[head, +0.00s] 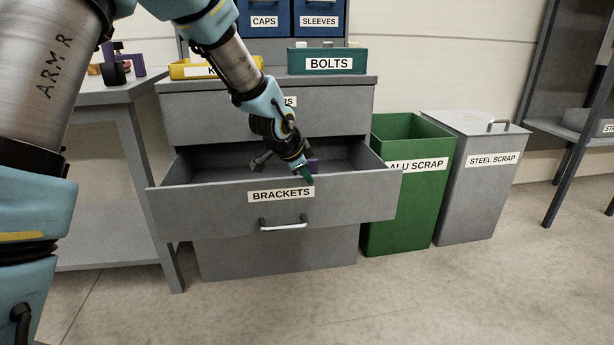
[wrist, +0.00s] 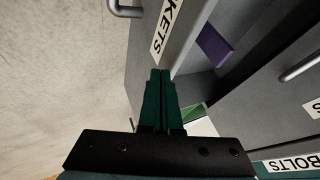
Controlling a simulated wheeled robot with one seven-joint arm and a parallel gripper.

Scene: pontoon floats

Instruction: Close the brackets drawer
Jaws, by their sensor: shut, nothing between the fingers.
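The brackets drawer (head: 350,195) is pulled out of the grey cabinet, with its label and silver handle (head: 284,224) on the front. A purple piece (head: 313,166) lies inside it; it also shows in the wrist view (wrist: 214,46). My gripper (head: 308,179) is shut and empty, and in the head view its tip appears at the top edge of the drawer front. In the wrist view the shut green fingers (wrist: 160,75) point towards the drawer front (wrist: 150,70), near the label. I cannot tell whether they touch it.
A green alu scrap bin (head: 400,215) and a lidded steel scrap bin (head: 478,190) stand right of the cabinet. A grey table (head: 125,92) stands left. A bolts tray (head: 300,67) sits on the cabinet top. The floor in front is clear.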

